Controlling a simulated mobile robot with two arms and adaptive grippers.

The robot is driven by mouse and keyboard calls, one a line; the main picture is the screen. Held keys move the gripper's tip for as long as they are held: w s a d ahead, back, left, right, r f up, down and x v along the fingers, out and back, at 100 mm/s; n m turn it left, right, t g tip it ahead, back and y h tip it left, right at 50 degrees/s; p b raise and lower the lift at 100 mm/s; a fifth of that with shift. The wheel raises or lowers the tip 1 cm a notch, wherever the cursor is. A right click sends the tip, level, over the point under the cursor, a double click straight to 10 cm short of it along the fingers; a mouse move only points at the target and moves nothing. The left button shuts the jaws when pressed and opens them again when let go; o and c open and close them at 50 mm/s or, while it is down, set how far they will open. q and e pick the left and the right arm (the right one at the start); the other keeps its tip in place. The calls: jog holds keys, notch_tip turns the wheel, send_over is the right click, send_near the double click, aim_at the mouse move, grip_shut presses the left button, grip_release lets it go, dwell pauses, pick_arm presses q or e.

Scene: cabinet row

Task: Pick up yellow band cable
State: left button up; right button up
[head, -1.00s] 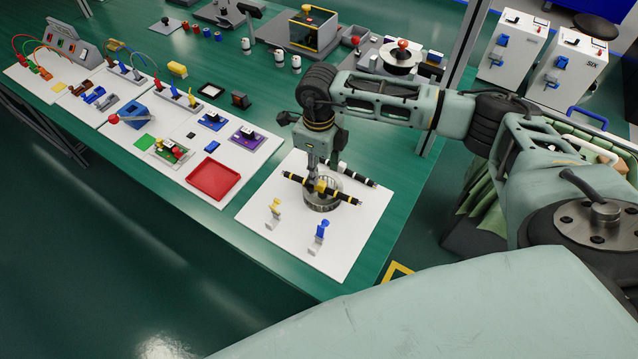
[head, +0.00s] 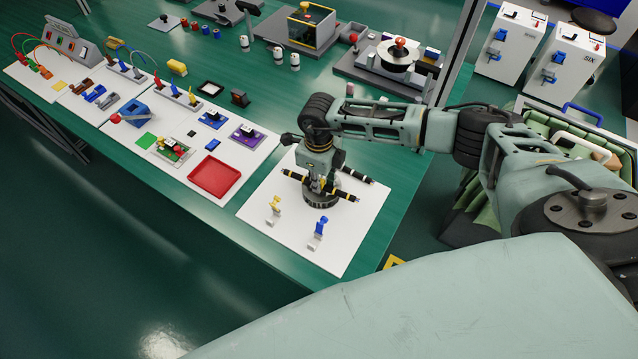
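A black cable with yellow bands (head: 342,194) lies across the top of a round grey metal holder (head: 318,202) on a white board. My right gripper (head: 318,186) points down over the holder, at the middle of this cable, and hides that part. The fingers are too small and covered to tell whether they are open or closed on it. A second black cable with a pale band (head: 357,176) shows behind, to the right of the gripper. My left gripper is not in view.
A yellow clip stand (head: 275,208) and a blue clip stand (head: 320,228) stand on the white board (head: 345,255), in front of the holder. A red tray (head: 215,176) is at left. Green table (head: 385,205) is clear at right.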

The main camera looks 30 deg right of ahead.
grip_shut()
jog(key=shift+r, duration=0.1)
jog(key=shift+w+r+b, duration=0.1)
jog(key=shift+r+b, duration=0.2)
jog(key=shift+r, duration=0.2)
notch_tip(320, 180, up, 3)
jog(key=shift+f+b, duration=0.2)
jog(key=shift+b, duration=0.4)
jog(key=s+d+r+b, duration=0.2)
jog(key=d+r, duration=0.5)
jog(key=d, duration=0.4)
jog(key=shift+s+d+r+b, duration=0.15)
jog(key=shift+s+d+b, duration=0.1)
jog(key=shift+b, duration=0.6)
